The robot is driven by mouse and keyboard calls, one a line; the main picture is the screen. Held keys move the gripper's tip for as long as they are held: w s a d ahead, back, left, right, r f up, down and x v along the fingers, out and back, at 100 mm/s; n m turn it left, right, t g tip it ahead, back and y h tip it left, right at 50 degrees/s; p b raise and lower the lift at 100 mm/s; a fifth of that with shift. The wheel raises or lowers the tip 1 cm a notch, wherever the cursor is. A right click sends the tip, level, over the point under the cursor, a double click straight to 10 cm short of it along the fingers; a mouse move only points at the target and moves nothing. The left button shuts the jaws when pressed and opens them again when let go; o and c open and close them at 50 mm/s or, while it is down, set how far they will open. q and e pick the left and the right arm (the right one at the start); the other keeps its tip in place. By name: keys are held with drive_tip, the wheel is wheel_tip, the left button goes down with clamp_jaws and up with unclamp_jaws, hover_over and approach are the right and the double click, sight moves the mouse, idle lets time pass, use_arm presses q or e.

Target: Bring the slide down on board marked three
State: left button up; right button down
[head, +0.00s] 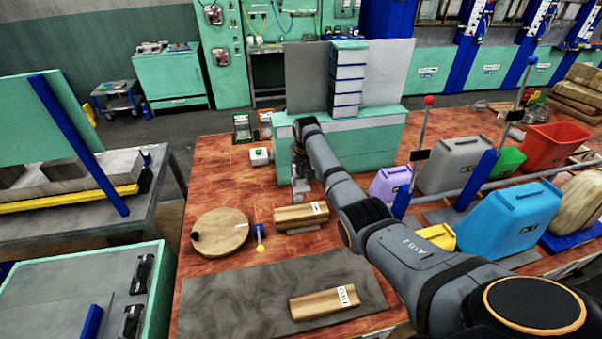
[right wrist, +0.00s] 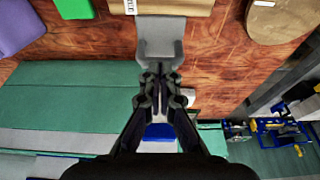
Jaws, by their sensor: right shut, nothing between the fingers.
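A wooden board (head: 300,215) with a small white label lies on the brown bench in front of the green press body (head: 362,150); I cannot read its number. It shows at the top of the right wrist view (right wrist: 185,6). A second labelled board (head: 322,304) lies on the grey mat; its label is too small to read surely. My right gripper (head: 300,178) is shut and empty at the press's front left. In the right wrist view, its fingertips (right wrist: 157,82) are by a grey metal piece (right wrist: 160,37), possibly the slide, between them and the board. My left gripper is not in view.
Purple (head: 388,184), grey (head: 452,163) and blue (head: 508,217) containers and upright levers stand to the right. The grey mat (head: 240,295) is mostly bare.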

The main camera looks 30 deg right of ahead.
sight(301, 185)
drive_tip(key=shift+f+b, duration=1.5)
drive_tip(key=shift+f, duration=1.1)
drive_tip(key=shift+f+b, duration=2.75)
drive_tip(key=shift+f, duration=1.1)
wheel_tip(301, 185, up, 6)
drive_tip(key=p, duration=0.6)
